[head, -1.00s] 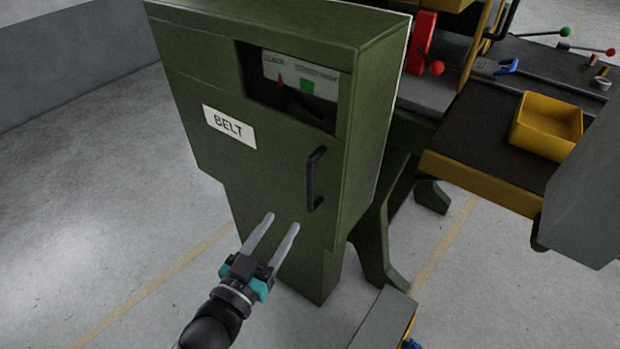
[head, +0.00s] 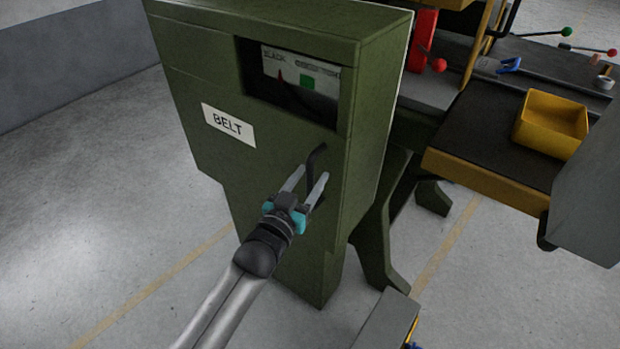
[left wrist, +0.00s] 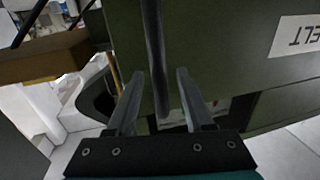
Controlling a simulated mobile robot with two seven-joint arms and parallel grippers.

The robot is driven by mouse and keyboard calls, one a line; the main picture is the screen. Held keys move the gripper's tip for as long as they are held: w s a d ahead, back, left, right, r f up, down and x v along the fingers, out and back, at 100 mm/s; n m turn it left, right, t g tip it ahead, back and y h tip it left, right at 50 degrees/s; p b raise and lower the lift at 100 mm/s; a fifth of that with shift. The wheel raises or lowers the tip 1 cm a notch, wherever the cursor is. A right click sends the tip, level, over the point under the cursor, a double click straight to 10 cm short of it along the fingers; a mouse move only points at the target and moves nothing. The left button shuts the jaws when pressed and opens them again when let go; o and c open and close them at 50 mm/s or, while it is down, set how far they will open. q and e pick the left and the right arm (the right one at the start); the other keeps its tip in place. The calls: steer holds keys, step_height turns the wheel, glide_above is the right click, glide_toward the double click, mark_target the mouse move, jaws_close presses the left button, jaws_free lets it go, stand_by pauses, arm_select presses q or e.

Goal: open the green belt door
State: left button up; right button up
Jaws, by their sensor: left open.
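The green belt door (head: 200,157) is the front of a tall green cabinet, with a white BELT label (head: 229,125) and a window in its upper part. It looks shut. Its black handle (head: 315,160) stands upright near the right edge; its lower part is hidden behind my gripper in the head view. My left gripper (head: 308,178) is open, its two fingers pointing at the handle. In the left wrist view the handle (left wrist: 156,60) runs down between the two open fingers (left wrist: 158,85), with a gap on either side. My right gripper is not in view.
A yellow bin (head: 551,124) stands on the dark bench (head: 490,140) to the right. Levers with red and green knobs are at the back right. A grey panel (head: 590,200) is at the right edge. The floor left of the cabinet is clear.

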arm_select(q)
steer(key=shift+w+d, duration=0.1)
steer(key=shift+w, duration=0.1)
jaws_close()
stand_by(0.4)
stand_by(1.0)
